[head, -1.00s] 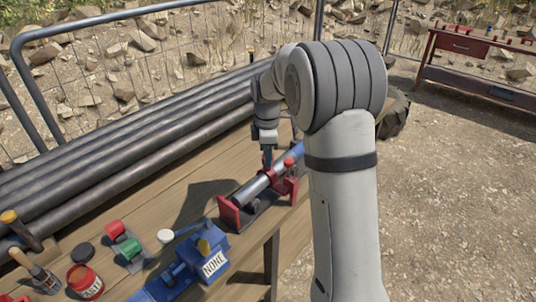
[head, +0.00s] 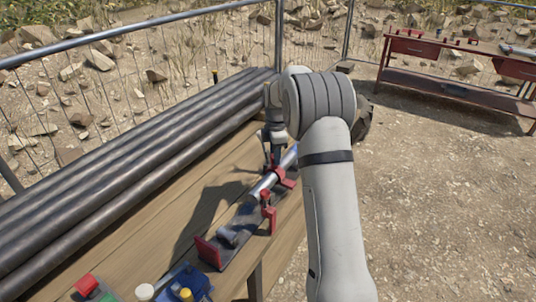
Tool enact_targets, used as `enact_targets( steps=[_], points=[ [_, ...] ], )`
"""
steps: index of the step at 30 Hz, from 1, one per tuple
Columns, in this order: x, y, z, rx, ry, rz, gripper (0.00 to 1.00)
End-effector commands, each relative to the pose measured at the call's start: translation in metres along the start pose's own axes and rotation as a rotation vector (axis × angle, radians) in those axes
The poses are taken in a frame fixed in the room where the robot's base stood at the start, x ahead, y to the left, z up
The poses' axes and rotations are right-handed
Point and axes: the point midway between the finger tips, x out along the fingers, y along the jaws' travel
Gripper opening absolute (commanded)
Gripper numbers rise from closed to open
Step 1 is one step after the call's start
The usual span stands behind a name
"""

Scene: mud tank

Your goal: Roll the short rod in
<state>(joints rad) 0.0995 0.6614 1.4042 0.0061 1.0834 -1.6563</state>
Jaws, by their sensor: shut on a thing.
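The short rod (head: 265,186) is a silver-grey bar lying at a slant in a low stand with red brackets (head: 207,252) on the wooden bench. Its upper right end runs behind my arm, so its full length is hidden. My gripper (head: 273,161) points down at the upper part of the stand and is small in the picture. It is shut on what appears to be the rod, though the contact is partly hidden. A dark grey piece lies low in the stand, near its front bracket.
Several long dark pipes (head: 110,193) lie along the bench's left side, beside a wire fence. A blue block (head: 190,283) and small pots stand at the near edge. A red workbench (head: 440,77) stands far right across open gravel.

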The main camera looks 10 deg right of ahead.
Motion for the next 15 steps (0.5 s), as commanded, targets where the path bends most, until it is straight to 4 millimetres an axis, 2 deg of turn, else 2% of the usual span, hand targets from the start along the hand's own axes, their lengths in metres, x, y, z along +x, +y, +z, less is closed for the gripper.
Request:
enact_targets(
  steps=[1, 8, 9, 15],
  points=[
    [-0.0024, 0.0029, 0.0047, -0.001, -0.009, 0.011, 0.00],
    [-0.0031, 0.0041, 0.0019, -0.008, -0.012, 0.016, 0.00],
    [-0.0033, 0.0043, 0.0017, -0.009, -0.012, 0.016, 0.34],
    [-0.0025, 0.0036, -0.0017, -0.012, -0.010, 0.013, 0.50]
  ],
)
